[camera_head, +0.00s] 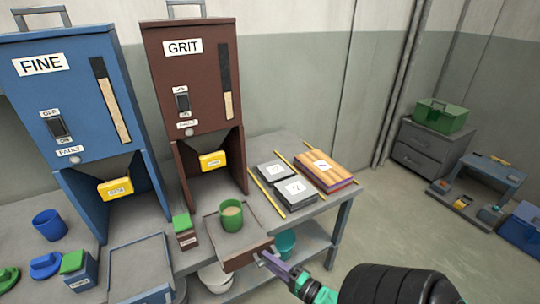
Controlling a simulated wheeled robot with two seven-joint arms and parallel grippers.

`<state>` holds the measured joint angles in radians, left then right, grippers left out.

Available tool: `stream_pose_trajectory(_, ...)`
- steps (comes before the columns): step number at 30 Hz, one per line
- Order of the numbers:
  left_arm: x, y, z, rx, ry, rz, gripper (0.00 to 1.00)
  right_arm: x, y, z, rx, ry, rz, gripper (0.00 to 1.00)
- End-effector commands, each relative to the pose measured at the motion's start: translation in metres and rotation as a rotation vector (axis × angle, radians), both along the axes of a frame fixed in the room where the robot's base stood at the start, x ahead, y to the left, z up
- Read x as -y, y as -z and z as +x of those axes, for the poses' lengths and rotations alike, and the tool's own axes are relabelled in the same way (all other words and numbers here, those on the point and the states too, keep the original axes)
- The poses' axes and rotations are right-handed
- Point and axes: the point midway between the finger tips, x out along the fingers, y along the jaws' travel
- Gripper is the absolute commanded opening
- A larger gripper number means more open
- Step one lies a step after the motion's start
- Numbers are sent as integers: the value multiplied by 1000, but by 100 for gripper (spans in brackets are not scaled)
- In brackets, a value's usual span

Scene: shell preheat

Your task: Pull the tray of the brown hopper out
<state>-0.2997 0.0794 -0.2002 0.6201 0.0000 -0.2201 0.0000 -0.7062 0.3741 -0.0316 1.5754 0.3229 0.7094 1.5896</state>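The brown hopper (191,75), labelled GRIT, stands upright on the bench. Its tray (212,226) sticks out in front, with its brown front panel (240,259) at the bench's front edge. A green cup (231,215) with pale contents stands on the tray. My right gripper (262,257) comes in from the lower right, its fingertips at the right part of the tray's front panel. The fingers look close together, but the contact is too small to tell whether they are closed on a handle. My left gripper is out of view.
A blue hopper (70,95) labelled FINE, with its tray (140,262), stands left. A green-topped box (184,230) is beside the brown hopper's tray. Grey blocks (297,191) and a wooden stack (322,168) lie to the right. Bowls (215,280) are below.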

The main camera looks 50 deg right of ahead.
Motion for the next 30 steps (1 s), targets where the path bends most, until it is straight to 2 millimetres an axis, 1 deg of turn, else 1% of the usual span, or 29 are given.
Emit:
stream_pose_trajectory(7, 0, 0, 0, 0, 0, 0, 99, 0, -1, 0, 2, 0, -1, 48)
stream_pose_trajectory(11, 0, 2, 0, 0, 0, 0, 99, 1, 0, -12, 0, 0, 0, 48)
stream_pose_trajectory(14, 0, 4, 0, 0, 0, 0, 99, 2, 1, -32, -2, 0, 0, 48)
stream_pose_trajectory(17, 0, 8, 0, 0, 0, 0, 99, 4, 2, -60, -4, 0, 0, 48)
stream_pose_trajectory(21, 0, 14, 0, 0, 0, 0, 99, 6, 3, -101, -5, 0, 0, 48)
stream_pose_trajectory(24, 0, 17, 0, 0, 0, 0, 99, 7, 2, -125, -3, 0, -1, 48)
stream_pose_trajectory(27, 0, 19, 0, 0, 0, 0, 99, 8, 1, -140, 0, 0, -1, 48)
stream_pose_trajectory(30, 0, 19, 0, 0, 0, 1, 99, 8, 0, -147, 2, 0, -1, 48)
